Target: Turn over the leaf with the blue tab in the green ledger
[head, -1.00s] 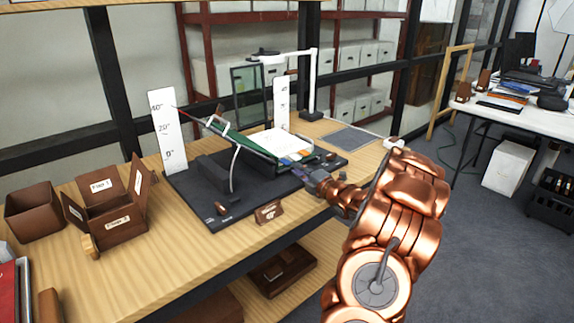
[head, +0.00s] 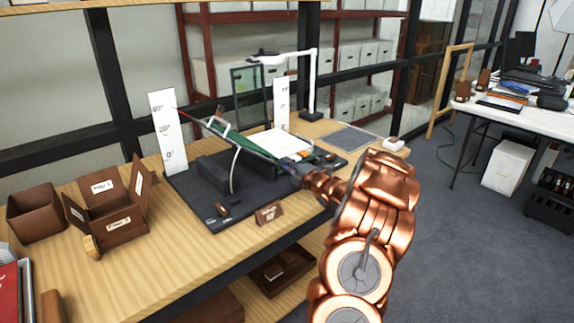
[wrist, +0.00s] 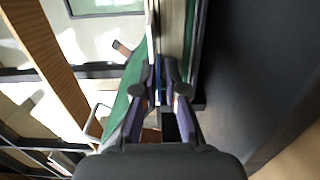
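The green ledger (head: 250,147) lies open on a tilted rest on the dark board. Its white page block shows in the head view (head: 281,142). In the wrist view, the green cover (wrist: 122,105) and page edges (wrist: 172,35) run up the picture. A blue tab (wrist: 157,70) shows between my fingertips. My gripper (wrist: 157,84) is at the ledger's near edge, with one finger on each side of the tab. A gap shows between the fingers, and I cannot tell whether they touch the leaf. In the head view, my gripper (head: 290,167) partly hides the coloured tabs.
A glass panel (head: 248,92) and a white lamp arm (head: 311,85) rise behind the ledger. Brown boxes (head: 112,212) are at left. A small brown sign (head: 269,213) stands at the board's front.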

